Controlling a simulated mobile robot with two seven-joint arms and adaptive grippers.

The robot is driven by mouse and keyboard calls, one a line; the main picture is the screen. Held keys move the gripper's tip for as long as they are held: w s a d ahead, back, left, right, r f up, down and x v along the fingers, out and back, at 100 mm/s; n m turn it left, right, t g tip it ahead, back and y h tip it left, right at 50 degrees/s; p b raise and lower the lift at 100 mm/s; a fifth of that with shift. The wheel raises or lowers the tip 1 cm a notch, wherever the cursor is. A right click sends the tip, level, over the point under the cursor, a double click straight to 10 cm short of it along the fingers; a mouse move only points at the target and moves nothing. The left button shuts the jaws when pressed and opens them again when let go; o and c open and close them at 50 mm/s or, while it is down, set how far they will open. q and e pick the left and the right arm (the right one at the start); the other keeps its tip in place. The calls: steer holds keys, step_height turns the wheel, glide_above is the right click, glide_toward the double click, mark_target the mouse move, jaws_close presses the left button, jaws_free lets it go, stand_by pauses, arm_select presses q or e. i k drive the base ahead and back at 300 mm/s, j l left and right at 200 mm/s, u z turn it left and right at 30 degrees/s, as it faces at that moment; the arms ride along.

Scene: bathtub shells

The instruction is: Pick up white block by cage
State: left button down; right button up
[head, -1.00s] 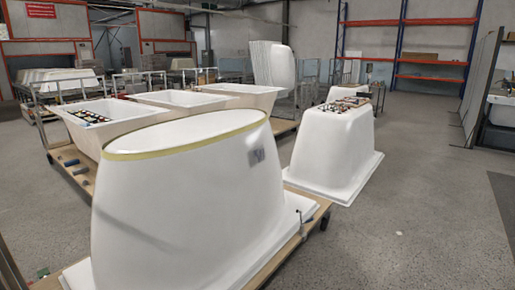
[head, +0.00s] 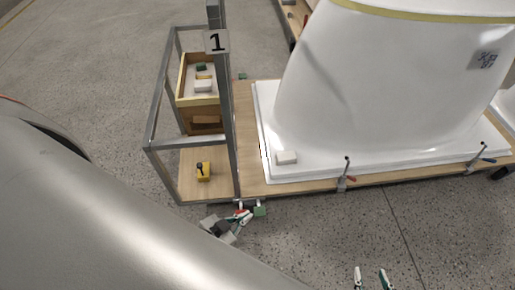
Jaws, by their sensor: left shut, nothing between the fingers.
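A small white block (head: 286,157) lies on the white flange of the upturned bathtub shell (head: 385,85), near the grey metal cage (head: 234,120). Another white block (head: 203,86) lies in the wooden box inside the cage. My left gripper (head: 244,216) is shut and empty, by the cage's front lower corner, to the lower left of the flange block and apart from it. My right gripper (head: 371,277) shows only its two fingertips at the bottom edge. They are spread apart with nothing between them.
The wooden box (head: 202,101) also holds a green block. The floor in front is clear.

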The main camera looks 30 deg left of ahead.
mark_target(284, 158)
steer(key=u, duration=0.55)
steer(key=i+l, duration=0.15)
steer(key=l, duration=0.25)
steer(key=i+l+u, duration=0.1)
steer(key=l, duration=0.25)
steer(key=i+l, duration=0.15)
steer(key=l, duration=0.25)
steer(key=i+l+u, duration=0.1)
steer(key=l, duration=0.3)
steer(key=i+l, duration=0.15)
steer(key=l, duration=0.2)
steer(key=i+l, duration=0.15)
steer(key=l, duration=0.15)
steer(key=i+l+u, duration=0.1)
steer(key=i+l, duration=0.25)
steer(key=l, duration=0.25)
steer(key=i+l, duration=0.1)
steer(key=i, duration=0.15)
steer(key=u, duration=0.05)
